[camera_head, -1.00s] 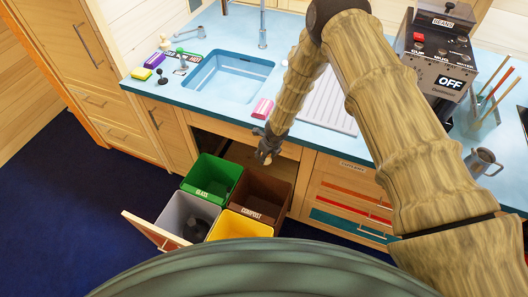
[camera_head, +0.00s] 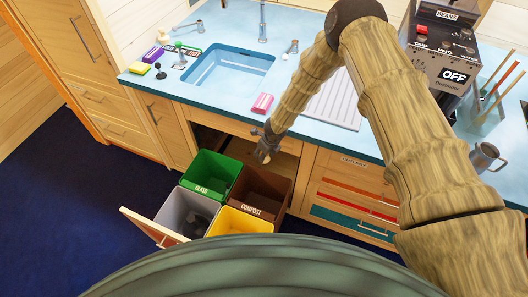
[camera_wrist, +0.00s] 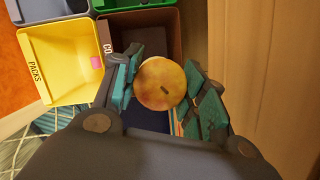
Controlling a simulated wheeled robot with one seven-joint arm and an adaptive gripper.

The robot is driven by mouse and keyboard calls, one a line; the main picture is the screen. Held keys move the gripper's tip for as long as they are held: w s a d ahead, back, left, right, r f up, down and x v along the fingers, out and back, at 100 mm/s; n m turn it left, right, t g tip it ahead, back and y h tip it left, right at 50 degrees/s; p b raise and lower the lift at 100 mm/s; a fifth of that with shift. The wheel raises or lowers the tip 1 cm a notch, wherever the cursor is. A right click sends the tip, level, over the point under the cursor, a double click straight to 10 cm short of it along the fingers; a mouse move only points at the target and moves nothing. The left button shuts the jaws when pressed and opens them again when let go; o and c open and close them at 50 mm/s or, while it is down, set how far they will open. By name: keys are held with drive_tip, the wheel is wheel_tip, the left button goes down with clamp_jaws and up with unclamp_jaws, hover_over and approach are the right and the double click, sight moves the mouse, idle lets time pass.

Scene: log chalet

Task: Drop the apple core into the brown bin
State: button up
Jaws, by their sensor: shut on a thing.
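My gripper (camera_head: 265,150) points down above the open bins under the counter. In the wrist view my gripper (camera_wrist: 165,88) has its teal finger pads closed around the apple core (camera_wrist: 161,84), which shows as a round, yellow-red end with a dark stem mark. The brown bin (camera_head: 268,187), labelled COMPOST, lies just below the gripper in the head view. In the wrist view the brown bin (camera_wrist: 146,22) is behind and beyond the apple core, partly hidden by the fingers. The apple core cannot be made out in the head view.
The green GLASS bin (camera_head: 210,174), yellow bin (camera_head: 240,219) and grey bin (camera_head: 184,209) adjoin the brown one in the pulled-out drawer. The yellow bin holds a small pink item (camera_wrist: 97,61); the grey one holds something dark. The counter edge (camera_head: 300,133) and cabinet drawers (camera_head: 350,197) are close by.

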drive_tip(key=shift+f+b, duration=0.5)
drive_tip(key=shift+f, duration=0.85)
drive_tip(key=o, duration=1)
drive_tip(key=shift+r, duration=0.1)
drive_tip(key=shift+v, duration=3.7)
